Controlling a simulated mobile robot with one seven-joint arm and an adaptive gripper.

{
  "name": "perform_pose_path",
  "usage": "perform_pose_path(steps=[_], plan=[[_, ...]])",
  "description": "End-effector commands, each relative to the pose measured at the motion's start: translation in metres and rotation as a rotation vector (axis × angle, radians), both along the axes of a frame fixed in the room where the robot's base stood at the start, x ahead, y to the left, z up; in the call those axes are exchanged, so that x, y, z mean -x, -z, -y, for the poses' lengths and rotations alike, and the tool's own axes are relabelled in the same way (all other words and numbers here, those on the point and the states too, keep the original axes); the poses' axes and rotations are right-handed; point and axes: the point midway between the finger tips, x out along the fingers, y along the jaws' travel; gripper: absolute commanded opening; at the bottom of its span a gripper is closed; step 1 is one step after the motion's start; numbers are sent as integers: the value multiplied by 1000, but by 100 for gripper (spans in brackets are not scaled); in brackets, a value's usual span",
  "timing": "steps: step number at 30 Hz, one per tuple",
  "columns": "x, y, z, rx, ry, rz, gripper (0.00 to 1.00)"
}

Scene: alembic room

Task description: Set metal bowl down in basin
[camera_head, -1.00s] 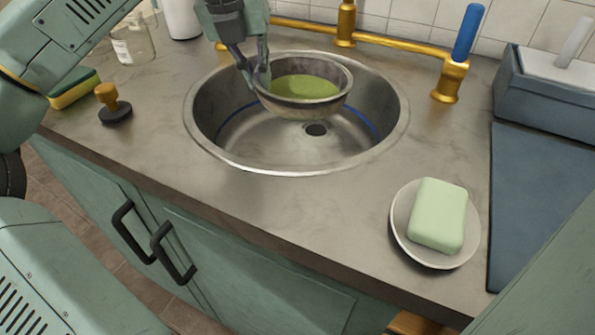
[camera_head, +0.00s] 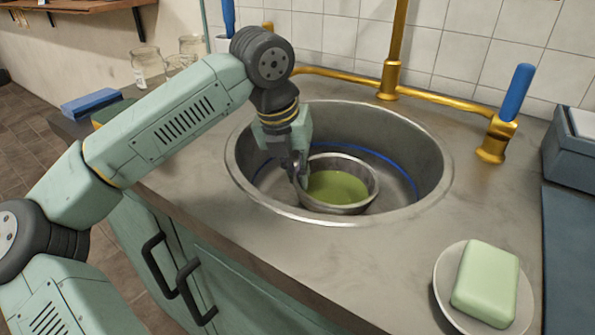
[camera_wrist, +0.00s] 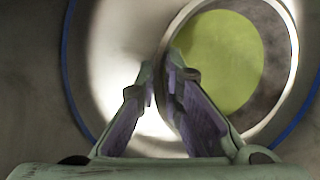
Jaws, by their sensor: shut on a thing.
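The metal bowl (camera_head: 340,205) is inside the round steel basin (camera_head: 425,150), low and close to upright, with green contents. I cannot tell for sure whether its base touches the basin floor. My gripper (camera_head: 299,172) reaches down into the basin and is shut on the bowl's left rim. In the wrist view my gripper's fingers (camera_wrist: 163,75) close on the rim of the bowl (camera_wrist: 288,95), whose green contents fill much of the right side. The blue line around the basin wall (camera_wrist: 70,70) shows on both sides.
A brass tap and pipe (camera_head: 391,75) run behind the basin, with a blue-handled valve (camera_head: 495,135) at right. A green soap bar on a white dish (camera_head: 455,300) sits at front right. Glass jars (camera_head: 147,65) stand at back left.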

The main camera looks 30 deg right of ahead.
Motion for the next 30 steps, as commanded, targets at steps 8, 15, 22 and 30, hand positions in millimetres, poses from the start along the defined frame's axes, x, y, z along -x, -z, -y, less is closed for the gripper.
perform_pose_path(steps=[8,15,22,30], plan=[[0,0,0,-1,0,0,22],[0,0,0,-1,0,0,28],[0,-6,-1,-1,-1,1,28],[4,-53,-15,-2,-2,4,28]])
